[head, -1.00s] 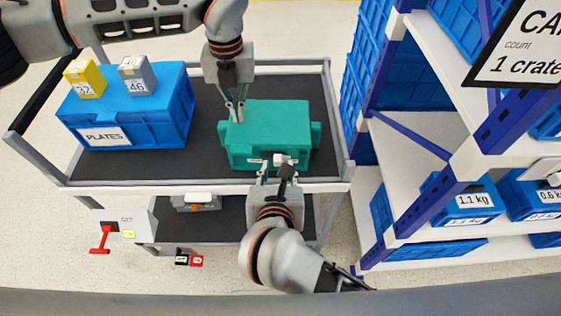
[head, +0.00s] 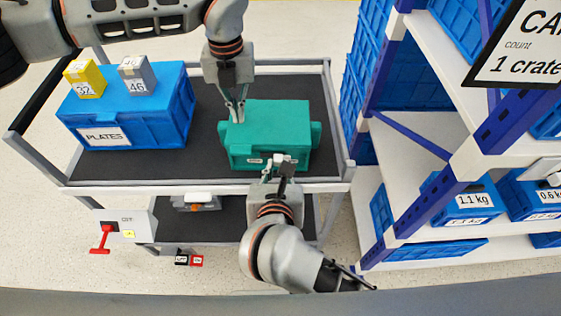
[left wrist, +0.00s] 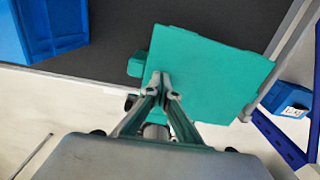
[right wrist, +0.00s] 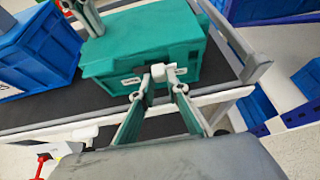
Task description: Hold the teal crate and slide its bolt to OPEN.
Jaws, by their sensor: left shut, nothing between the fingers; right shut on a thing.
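The teal crate (head: 275,120) stands on the cart's upper shelf, toward its right end. My left gripper (head: 238,116) is shut and empty, fingertips down at the left part of the crate's top; whether they press on it I cannot tell. They also show over the crate in the left wrist view (left wrist: 161,80). My right gripper (head: 275,168) is shut on the pale bolt knob (right wrist: 158,73) on the crate's front face. The knob sits between two small white labels, left (right wrist: 131,81) and right (right wrist: 181,71), too small to read.
A blue PLATES crate (head: 170,115) stands left on the cart, with a yellow box (head: 85,78) and a grey box (head: 137,75) on top. Dark shelf (head: 205,150) is free between crates. Shelving with blue bins (head: 465,202) is at right.

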